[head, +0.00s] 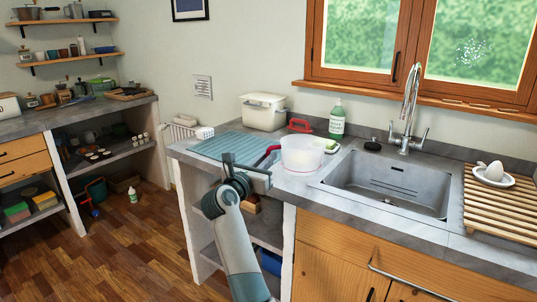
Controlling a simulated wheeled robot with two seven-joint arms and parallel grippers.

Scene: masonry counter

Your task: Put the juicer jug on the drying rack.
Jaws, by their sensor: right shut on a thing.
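The juicer jug (303,158) is a wide, pale translucent tub with a dark red handle (268,154) on its left side. It is at the counter's front, left of the sink; I cannot tell whether it touches the counter. My right gripper (262,172) reaches up from below and is shut on the jug at its handle side; the fingertips are hard to make out. The drying rack (478,216) is a slatted wooden rack right of the sink. A white juicer cone on a dish (493,173) sits at its back. My left gripper is out of view.
The steel sink (388,190) and tall tap (408,105) lie between jug and rack. A ribbed teal mat (222,147) is left of the jug. A cream bin (263,111), red-handled brush (300,125) and green soap bottle (337,120) stand behind. The rack's front slats are bare.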

